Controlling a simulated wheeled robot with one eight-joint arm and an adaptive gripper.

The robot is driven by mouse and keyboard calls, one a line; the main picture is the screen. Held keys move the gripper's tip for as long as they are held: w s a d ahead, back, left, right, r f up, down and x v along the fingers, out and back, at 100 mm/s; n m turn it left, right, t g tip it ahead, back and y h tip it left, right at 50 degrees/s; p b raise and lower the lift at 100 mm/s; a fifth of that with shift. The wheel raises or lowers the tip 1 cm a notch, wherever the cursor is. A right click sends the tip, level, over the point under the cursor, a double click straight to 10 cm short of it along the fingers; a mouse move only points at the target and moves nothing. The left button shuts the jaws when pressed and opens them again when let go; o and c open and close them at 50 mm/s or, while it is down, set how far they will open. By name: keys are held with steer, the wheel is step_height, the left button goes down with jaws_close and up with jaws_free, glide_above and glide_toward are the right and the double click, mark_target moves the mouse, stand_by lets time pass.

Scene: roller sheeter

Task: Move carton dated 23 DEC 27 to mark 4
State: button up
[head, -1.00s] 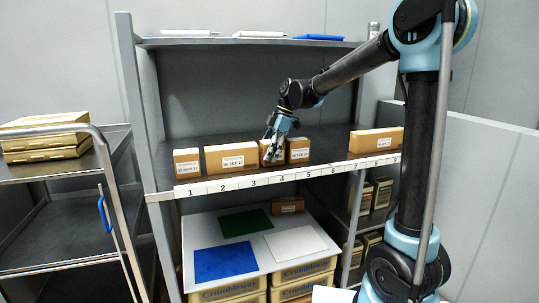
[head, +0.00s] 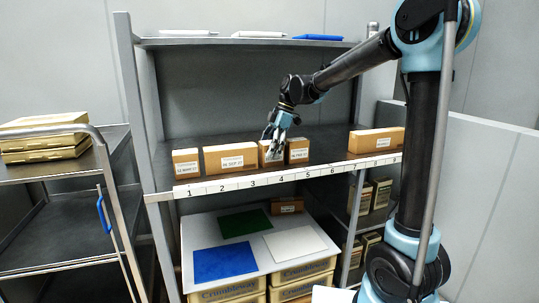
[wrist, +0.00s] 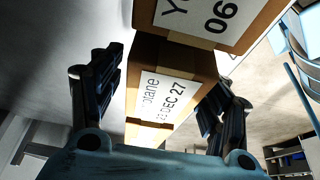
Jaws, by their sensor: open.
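The carton dated 23 DEC 27 (wrist: 160,92) is a brown box with a white label, partly readable in the wrist view as "DEC 27". In the head view the carton (head: 266,161) stands on the middle shelf between marks 3 and 4, partly hidden by my gripper. My gripper (head: 272,153) is at this carton from above. In the wrist view the open gripper (wrist: 165,105) has one finger on each side of the carton. Mark 4 (head: 281,178) is on the strip along the shelf's front edge.
A wide carton (head: 230,159) labelled 06 SEP 27 stands close on the left. A small carton (head: 298,146) stands close on the right. Another carton (head: 376,141) is near marks 7 and 8. The shelf is free between the right pair, around marks 5 and 6.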

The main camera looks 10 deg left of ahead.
steer(key=v, duration=1)
steer(key=shift+r, duration=0.15)
steer(key=shift+d, duration=0.2)
steer(key=s+d+f+m+t, duration=0.1)
steer(key=s+d+f+m, duration=0.25)
steer(key=d, duration=0.35)
steer(key=s+d+f+m+t+h, duration=0.1)
steer(key=s+d+f+m, duration=0.1)
steer(key=s+d+m, duration=0.45)
steer(key=s+d+f+m+t, duration=0.1)
steer(key=d+f+m, duration=0.15)
steer(key=d, duration=0.65)
steer(key=s+d+f+m+h, duration=0.1)
steer(key=s+d+f+m, duration=0.5)
steer(key=f, duration=0.3)
steer(key=s+d+f+m+t+h, duration=0.1)
steer(key=s+d+f+m+h, duration=0.1)
steer(key=s+d+f+m, duration=0.3)
steer(key=s+d+f, duration=0.3)
steer(key=shift+s+f+m+t, duration=0.3)
steer(key=shift+s+f+m, duration=0.05)
steer(key=shift+f, duration=0.05)
